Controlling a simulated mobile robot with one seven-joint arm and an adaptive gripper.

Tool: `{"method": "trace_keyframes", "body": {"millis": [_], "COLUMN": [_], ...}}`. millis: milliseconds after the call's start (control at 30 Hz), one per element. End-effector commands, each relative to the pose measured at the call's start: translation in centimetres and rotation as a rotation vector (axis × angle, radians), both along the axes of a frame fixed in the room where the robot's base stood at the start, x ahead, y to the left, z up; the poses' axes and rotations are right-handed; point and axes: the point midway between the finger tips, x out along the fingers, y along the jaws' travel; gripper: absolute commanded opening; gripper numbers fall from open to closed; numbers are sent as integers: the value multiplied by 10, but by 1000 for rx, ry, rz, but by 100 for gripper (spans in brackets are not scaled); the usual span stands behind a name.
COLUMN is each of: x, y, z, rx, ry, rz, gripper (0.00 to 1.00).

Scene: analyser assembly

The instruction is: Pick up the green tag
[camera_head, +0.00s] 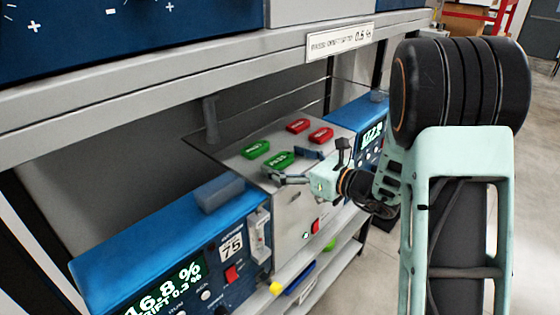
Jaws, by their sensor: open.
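Two green tags lie on the grey top of a metal box: one at the back left (255,149) and one nearer my gripper (279,160). Both are flat with pale lettering too small to read. My gripper (285,172) reaches in from the right, its fingers open and close to the front of the nearer green tag. I cannot tell whether a finger touches that tag. Nothing shows between the fingers.
Two red tags (298,125) (321,135) lie behind on the same box top (240,165). Blue analysers stand at the left (150,235) and right (352,112). A thin post (210,118) stands behind the tags. A shelf edge (180,85) overhangs. A lower shelf holds coloured items.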

Motion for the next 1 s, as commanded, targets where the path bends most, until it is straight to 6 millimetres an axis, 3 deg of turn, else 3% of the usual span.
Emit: {"method": "trace_keyframes", "body": {"millis": [67,433,767,1000], "x": [0,0,0,0], "y": [0,0,0,-1], "z": [0,0,4,28], "rx": [0,0,0,1], "ry": [0,0,-1,-6], "rz": [0,0,0,0], "gripper": [79,39,39,39]}}
